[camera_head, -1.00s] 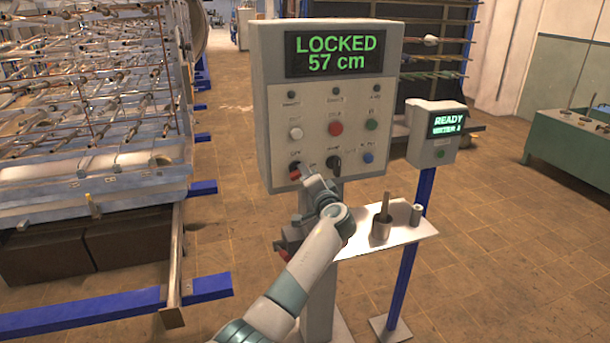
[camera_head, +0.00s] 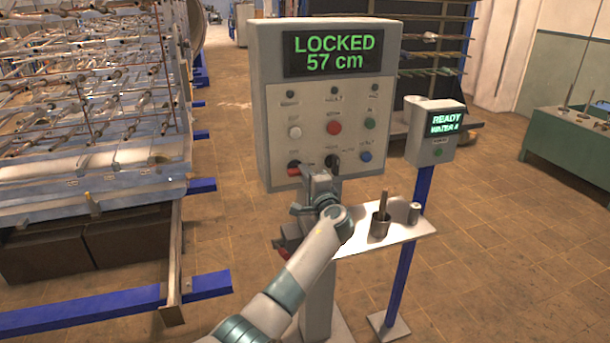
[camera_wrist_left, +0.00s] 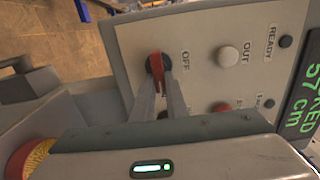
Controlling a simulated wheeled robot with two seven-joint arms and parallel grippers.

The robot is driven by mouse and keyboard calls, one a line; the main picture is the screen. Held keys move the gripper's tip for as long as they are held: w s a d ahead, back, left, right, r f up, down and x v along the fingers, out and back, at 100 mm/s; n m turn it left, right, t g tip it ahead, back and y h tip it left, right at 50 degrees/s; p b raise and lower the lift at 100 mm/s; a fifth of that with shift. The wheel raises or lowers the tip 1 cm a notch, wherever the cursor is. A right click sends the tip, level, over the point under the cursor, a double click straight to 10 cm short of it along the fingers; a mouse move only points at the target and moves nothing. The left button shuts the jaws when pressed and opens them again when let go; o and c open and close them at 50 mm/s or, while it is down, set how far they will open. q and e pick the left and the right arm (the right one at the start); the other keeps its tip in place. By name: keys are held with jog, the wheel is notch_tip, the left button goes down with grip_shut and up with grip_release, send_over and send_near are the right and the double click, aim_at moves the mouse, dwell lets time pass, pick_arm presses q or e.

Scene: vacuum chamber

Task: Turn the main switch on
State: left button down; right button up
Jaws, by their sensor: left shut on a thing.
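The main switch is a round black knob with a red handle (camera_head: 293,170) at the lower left of the grey control panel (camera_head: 262,110). In the left wrist view the red handle (camera_wrist_left: 156,65) lies beside the label OFF, along the panel's width. My left gripper (camera_wrist_left: 163,82) is shut on the red handle, with its two fingers reaching it from below in that view. In the head view the left gripper (camera_head: 308,178) is at the panel's lower left, and its wrist covers part of the panel's lower edge. My right gripper is in no view.
The panel display (camera_head: 333,54) reads LOCKED 57 cm. A black selector (camera_head: 332,162) and several buttons sit close by. A small shelf (camera_head: 405,233) with metal cups juts out at right. A smaller READY box (camera_head: 432,130) stands beyond. A tube rack (camera_head: 90,110) fills the left.

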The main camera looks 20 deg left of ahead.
pick_arm(q)
jog(key=c, duration=1.8)
grip_release()
jog(key=shift+o, duration=0.2)
jog(key=shift+d, duration=0.1)
